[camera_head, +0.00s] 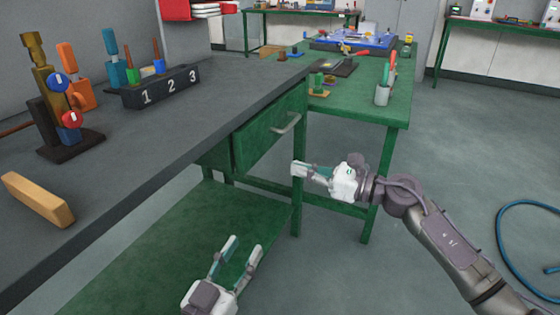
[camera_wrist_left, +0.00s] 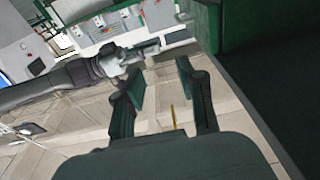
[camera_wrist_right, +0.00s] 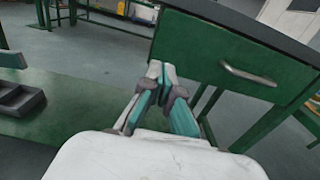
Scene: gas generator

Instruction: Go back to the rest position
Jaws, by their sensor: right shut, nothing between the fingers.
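My left gripper (camera_head: 245,245) is open and empty, low in front of the grey-topped workbench and over its green lower shelf in the head view. Its two parted fingers also show in the left wrist view (camera_wrist_left: 160,85). My right gripper (camera_head: 298,168) is shut with nothing in it, near the workbench's green drawer (camera_head: 268,130) and apart from the objects on the tables. In the right wrist view its fingertips (camera_wrist_right: 162,72) meet, with the drawer and its handle (camera_wrist_right: 248,74) beyond them.
The grey workbench top (camera_head: 150,175) carries a wooden block (camera_head: 38,199), a numbered black holder (camera_head: 155,88) and a stand with valves (camera_head: 60,110). A green table (camera_head: 345,110) with tools stands behind. The floor at right is free except for a blue hose (camera_head: 515,240).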

